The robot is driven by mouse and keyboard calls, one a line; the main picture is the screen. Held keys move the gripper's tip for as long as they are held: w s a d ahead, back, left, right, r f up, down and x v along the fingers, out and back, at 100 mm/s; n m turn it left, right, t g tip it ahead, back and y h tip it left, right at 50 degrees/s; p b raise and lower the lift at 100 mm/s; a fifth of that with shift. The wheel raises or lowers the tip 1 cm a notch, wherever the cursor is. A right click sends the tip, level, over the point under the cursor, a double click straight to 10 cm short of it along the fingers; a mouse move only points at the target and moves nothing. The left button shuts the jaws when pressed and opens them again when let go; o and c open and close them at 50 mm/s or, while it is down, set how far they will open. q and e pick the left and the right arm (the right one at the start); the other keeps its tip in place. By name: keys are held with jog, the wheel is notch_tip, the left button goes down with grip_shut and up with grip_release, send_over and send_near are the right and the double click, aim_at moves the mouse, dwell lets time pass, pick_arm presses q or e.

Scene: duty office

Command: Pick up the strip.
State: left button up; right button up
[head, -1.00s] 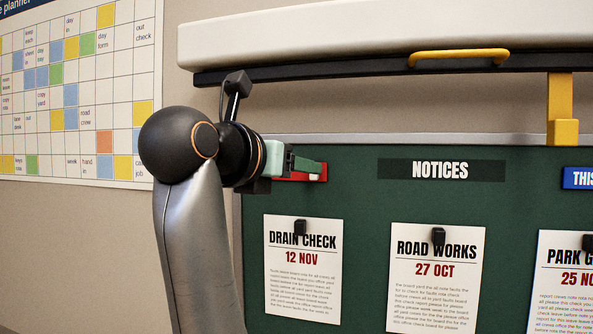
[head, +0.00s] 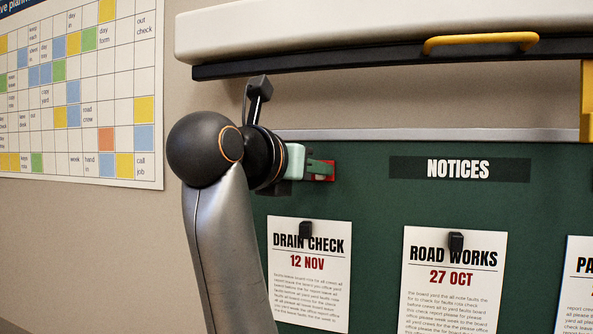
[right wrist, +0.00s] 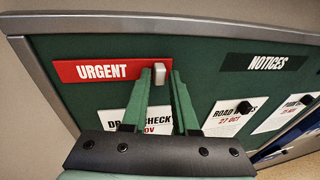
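The red strip marked URGENT (right wrist: 97,71) lies flat on the green board at its upper left, with a pale block (right wrist: 159,74) standing out near its right end. In the head view only a small red end of the strip (head: 329,178) shows; my arm and gripper hide the rest. My right gripper (right wrist: 161,75) has two green fingers spread apart, one on each side of the pale block, with a gap at the right finger. It also shows from the side in the head view (head: 321,167), close to the board. My left gripper is not in view.
The green board (head: 370,200) has a NOTICES label (head: 459,169) and several papers under black clips, including Drain Check (head: 309,275) just below my gripper. A pale housing with a yellow handle (head: 480,41) juts out above. A wall planner (head: 80,100) hangs at left.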

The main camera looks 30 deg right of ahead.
grip_shut()
dwell(1.0)
